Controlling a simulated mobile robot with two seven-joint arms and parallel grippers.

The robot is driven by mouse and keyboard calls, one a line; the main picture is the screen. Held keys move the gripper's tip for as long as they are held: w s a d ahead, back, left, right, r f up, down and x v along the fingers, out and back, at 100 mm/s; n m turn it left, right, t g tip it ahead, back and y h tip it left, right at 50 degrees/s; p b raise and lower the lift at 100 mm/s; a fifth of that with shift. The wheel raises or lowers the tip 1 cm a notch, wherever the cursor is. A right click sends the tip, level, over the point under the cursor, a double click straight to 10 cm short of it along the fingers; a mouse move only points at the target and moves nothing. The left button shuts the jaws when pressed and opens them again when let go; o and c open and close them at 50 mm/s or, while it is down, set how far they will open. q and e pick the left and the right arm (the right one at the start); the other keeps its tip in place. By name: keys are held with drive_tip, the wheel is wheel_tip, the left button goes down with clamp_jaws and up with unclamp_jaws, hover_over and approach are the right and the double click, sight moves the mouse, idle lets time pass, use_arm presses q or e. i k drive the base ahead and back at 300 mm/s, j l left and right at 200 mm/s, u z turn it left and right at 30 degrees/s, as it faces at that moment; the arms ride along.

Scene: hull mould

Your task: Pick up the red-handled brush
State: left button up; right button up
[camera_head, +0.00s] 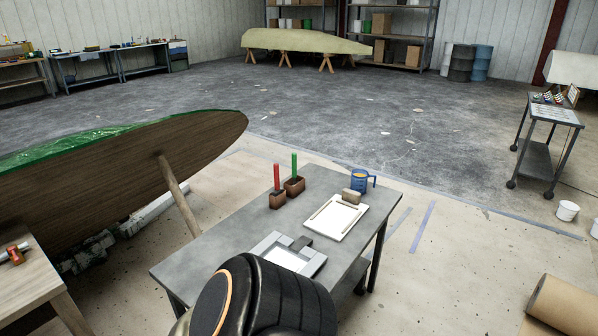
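The red-handled brush (276,178) stands upright on the grey work table, its red handle pointing up from a brown block-like base. I cannot tell whether the brown part is the brush head or a holder. A similar brush with a green handle (294,165) stands upright just to its right and slightly behind. Neither of my grippers is in view. A dark rounded part of my own body covers the table's near edge.
The grey table (222,232) also bears a white tray (331,222), a tan block (351,196), a blue mug (358,182) and a grey-framed white panel (287,257). A green-and-brown hull (120,160) rises at left. A wooden bench (30,283) stands lower left.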

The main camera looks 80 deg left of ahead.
sight(278, 191)
drive_tip(key=i+u, duration=1.05)
drive_tip(key=i+j+u, duration=0.1)
drive_tip(key=i+u, duration=0.5)
drive_tip(key=u, duration=0.15)
drive_tip(key=i+u, duration=0.4)
drive_tip(key=k+l, duration=0.05)
drive_tip(key=k, duration=0.1)
